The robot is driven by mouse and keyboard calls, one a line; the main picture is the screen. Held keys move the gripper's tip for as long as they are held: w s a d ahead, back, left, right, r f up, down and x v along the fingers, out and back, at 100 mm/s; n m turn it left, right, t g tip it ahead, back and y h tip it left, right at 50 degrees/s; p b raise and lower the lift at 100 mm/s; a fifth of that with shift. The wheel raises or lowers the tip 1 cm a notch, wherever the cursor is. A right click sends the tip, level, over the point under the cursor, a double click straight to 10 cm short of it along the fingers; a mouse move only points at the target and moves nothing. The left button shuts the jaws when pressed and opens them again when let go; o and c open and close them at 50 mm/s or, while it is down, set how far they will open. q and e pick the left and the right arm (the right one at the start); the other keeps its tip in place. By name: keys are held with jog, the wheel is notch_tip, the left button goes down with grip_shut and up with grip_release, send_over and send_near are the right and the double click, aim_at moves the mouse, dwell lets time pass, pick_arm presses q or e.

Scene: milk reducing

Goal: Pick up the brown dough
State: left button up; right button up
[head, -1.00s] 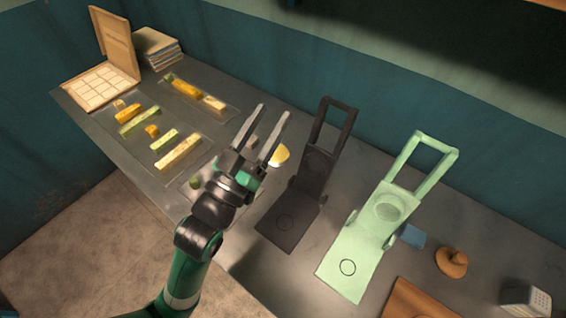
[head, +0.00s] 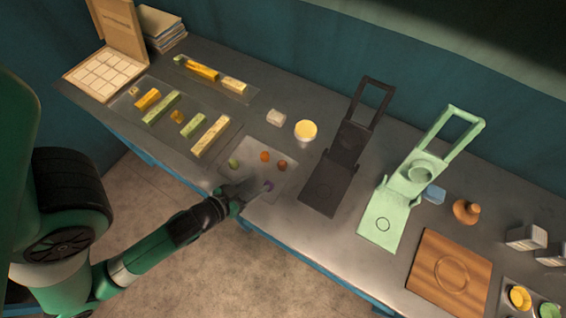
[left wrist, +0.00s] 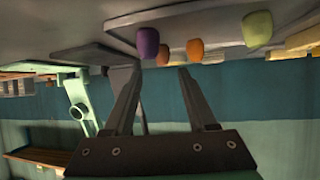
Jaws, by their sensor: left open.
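The brown dough (head: 283,166) is a small reddish-brown lump on a clear tray (head: 252,148) on the counter. An orange lump (head: 265,156), a green one (head: 234,164) and a purple one (head: 268,186) share the tray. My left gripper (head: 250,190) is low at the tray's front edge, left of the purple lump and short of the brown dough. In the left wrist view, its fingers (left wrist: 160,72) are apart and empty. There the brown dough (left wrist: 164,56) shows partly between the purple lump (left wrist: 148,42) and the orange lump (left wrist: 194,50).
A black press (head: 345,150) stands right of the tray, with a green press (head: 410,180) beyond it. A yellow-topped cup (head: 305,131) and a pale block (head: 276,117) are behind the tray. Colored bars lie on trays to the left, near an open wooden box (head: 104,75).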

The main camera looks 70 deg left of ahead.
pick_arm(q)
send_near(282, 166)
jog(key=b+x, duration=0.1)
jog(key=x, duration=0.2)
jog(key=shift+d+f, duration=0.1)
jog(key=shift+f, duration=0.15)
jog(key=b+x, duration=0.1)
jog(key=x, duration=0.4)
jog(key=shift+w+r, duration=0.1)
jog(key=shift+r, duration=0.05)
grip_shut()
